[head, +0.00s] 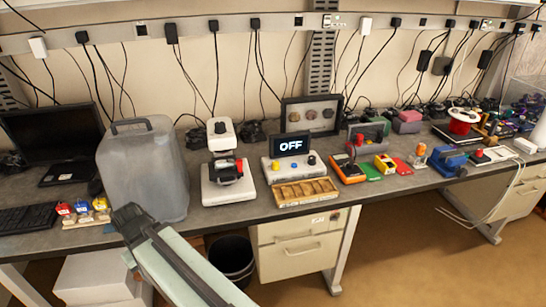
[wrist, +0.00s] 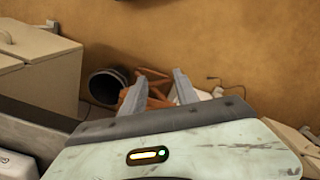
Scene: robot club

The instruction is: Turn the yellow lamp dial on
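A light grey control box (head: 293,165) stands on the workbench in the head view, with a small dark display (head: 291,145) reading "OFF" behind it. The dial's exact setting is too small to read. In the wrist view my gripper (wrist: 158,84) shows two grey fingers spread apart with nothing held between them. It faces the floor area by a dark bin, away from the dial. The dial is not in the wrist view.
A wooden compartment tray (head: 304,192) lies in front of the control box. A white device (head: 228,184) stands to its left, then a large grey canister (head: 143,170). An orange device (head: 346,168) is to its right. A dark bin (head: 231,258) stands under the bench beside drawers (head: 300,240).

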